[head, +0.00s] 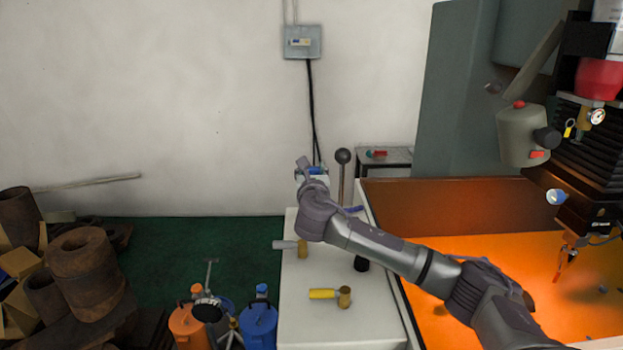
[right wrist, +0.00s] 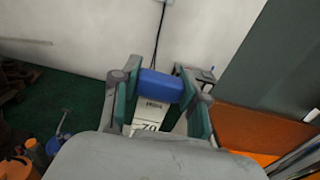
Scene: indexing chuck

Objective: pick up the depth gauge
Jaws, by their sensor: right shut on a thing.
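My right gripper (head: 306,172) is above the back of the white cabinet in the head view. In the right wrist view its two fingers (right wrist: 159,88) are closed on the sides of a blue block (right wrist: 160,84), which I take to be the depth gauge. A pale part with dark markings (right wrist: 150,110) shows below the blue block; I cannot tell whether it belongs to it. My left gripper is not in view.
The white cabinet top (head: 310,325) holds a yellow-handled hammer (head: 330,294) and a grey-handled one (head: 290,246). A ball-topped lever (head: 343,157) stands behind my right arm. A machine (head: 525,135) over an orange surface (head: 480,245) fills the right side.

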